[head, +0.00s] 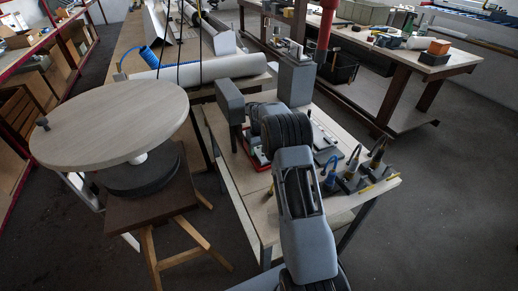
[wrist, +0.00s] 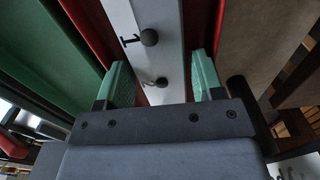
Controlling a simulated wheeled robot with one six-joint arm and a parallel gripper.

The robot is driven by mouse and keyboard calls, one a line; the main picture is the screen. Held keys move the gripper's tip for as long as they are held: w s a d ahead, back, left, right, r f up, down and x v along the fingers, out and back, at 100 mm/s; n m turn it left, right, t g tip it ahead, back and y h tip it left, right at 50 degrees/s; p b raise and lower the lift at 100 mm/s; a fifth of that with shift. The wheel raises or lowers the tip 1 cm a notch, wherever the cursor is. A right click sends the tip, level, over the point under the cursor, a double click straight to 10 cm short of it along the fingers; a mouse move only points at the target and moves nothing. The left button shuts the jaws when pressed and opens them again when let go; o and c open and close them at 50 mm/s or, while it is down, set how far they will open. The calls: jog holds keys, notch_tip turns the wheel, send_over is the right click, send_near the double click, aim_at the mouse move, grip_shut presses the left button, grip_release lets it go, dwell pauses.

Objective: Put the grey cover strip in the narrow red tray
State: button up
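In the wrist view a pale grey strip (wrist: 150,62) with dark round knobs and a small black hook mark runs between my fingers. Red tray surfaces (wrist: 92,22) show on both sides of it, so it lies in or over the narrow red tray; its height is hard to tell. My gripper (wrist: 160,85) has green-tipped fingers spread around the strip, with a thin red gap beside the left finger. In the head view a bit of red tray (head: 257,156) shows beside my arm on the small table; my arm hides the gripper and strip there.
On the small table (head: 345,208), several dark blocks with cables (head: 352,180) stand at the right, and a pale dotted strip (head: 322,136) lies behind my arm. A round wooden top (head: 110,120) stands at left. A green surface (wrist: 40,60) is left of the tray.

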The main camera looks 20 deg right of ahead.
notch_tip(320, 180, up, 12)
jog(key=shift+r, duration=0.15)
dwell(0.6)
dwell(0.5)
